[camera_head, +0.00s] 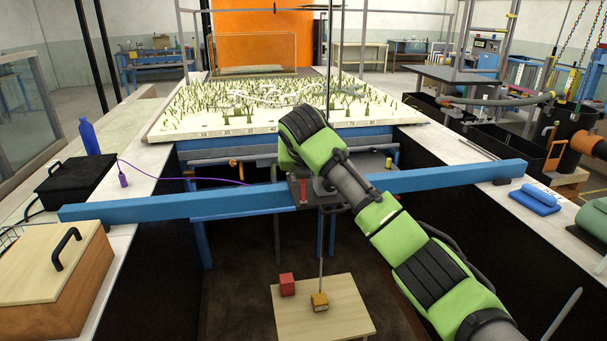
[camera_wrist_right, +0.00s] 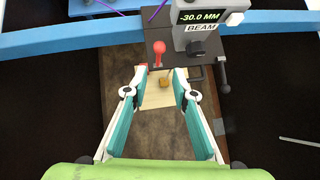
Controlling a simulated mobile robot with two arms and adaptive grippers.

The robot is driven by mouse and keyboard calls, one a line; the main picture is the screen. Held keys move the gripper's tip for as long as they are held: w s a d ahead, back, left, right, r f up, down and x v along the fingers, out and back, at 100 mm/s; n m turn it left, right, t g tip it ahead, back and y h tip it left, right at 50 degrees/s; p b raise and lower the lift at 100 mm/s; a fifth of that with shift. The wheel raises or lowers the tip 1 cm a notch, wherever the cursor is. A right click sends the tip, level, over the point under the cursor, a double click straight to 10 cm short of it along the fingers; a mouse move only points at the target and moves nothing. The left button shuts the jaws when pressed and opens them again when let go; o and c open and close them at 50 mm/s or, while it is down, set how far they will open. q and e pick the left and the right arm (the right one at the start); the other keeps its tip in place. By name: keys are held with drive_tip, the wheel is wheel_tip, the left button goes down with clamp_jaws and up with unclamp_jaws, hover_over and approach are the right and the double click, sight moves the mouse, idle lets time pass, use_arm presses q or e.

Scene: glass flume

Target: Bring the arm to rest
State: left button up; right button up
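My right arm (camera_head: 375,215), green and grey, reaches in from the lower right to above the blue beam (camera_head: 440,177). Its gripper is hidden in the head view. In the right wrist view my right gripper (camera_wrist_right: 159,74) has its two teal fingers spread, with nothing between them. Beyond the tips is a dark carriage on the beam, with a red-knobbed lever (camera_wrist_right: 158,48) and a display (camera_wrist_right: 200,17) reading "-30.0 MM", labelled "BEAM". The fingertips appear close to the carriage's near edge; I cannot tell whether they touch it. My left gripper is not in view.
Below the carriage, a wooden board (camera_head: 345,318) bears a red cube (camera_head: 287,284) and a small orange-yellow block (camera_head: 320,302) under a thin vertical rod. A wooden box (camera_head: 40,270), black case (camera_head: 75,182) and blue bottle (camera_head: 89,138) stand left. A blue roll (camera_head: 537,200) lies right.

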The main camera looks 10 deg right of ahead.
drive_tip(key=s+d+f+m+g+y, duration=0.2)
drive_tip(key=f+m, duration=0.6)
drive_tip(key=f, duration=2)
drive_tip(key=s+d+f+m+g, duration=0.15)
drive_tip(key=s+f+m, duration=0.35)
drive_tip(key=s+f, duration=0.6)
drive_tip(key=s+d+f+m+g, duration=0.15)
drive_tip(key=s+f+m, duration=0.4)
drive_tip(key=f, duration=0.95)
drive_tip(key=s+d+f+m, duration=0.1)
drive_tip(key=s+f+m, duration=0.2)
drive_tip(key=s+f, duration=0.55)
drive_tip(key=s+d+f+m+g, duration=0.1)
drive_tip(key=s+d+f+m, duration=0.2)
drive_tip(key=s, duration=1.1)
drive_tip(key=s+f+m, duration=0.3)
drive_tip(key=s+f, duration=0.4)
drive_tip(key=s, duration=0.5)
drive_tip(key=s+d+f+m, duration=0.1)
drive_tip(key=s+m, duration=0.1)
drive_tip(key=s, duration=0.6)
drive_tip(key=s+d+f+m+g, duration=0.1)
drive_tip(key=s+m, duration=0.1)
drive_tip(key=s, duration=0.7)
drive_tip(key=shift+f+h, duration=0.3)
drive_tip(key=shift+f, duration=0.1)
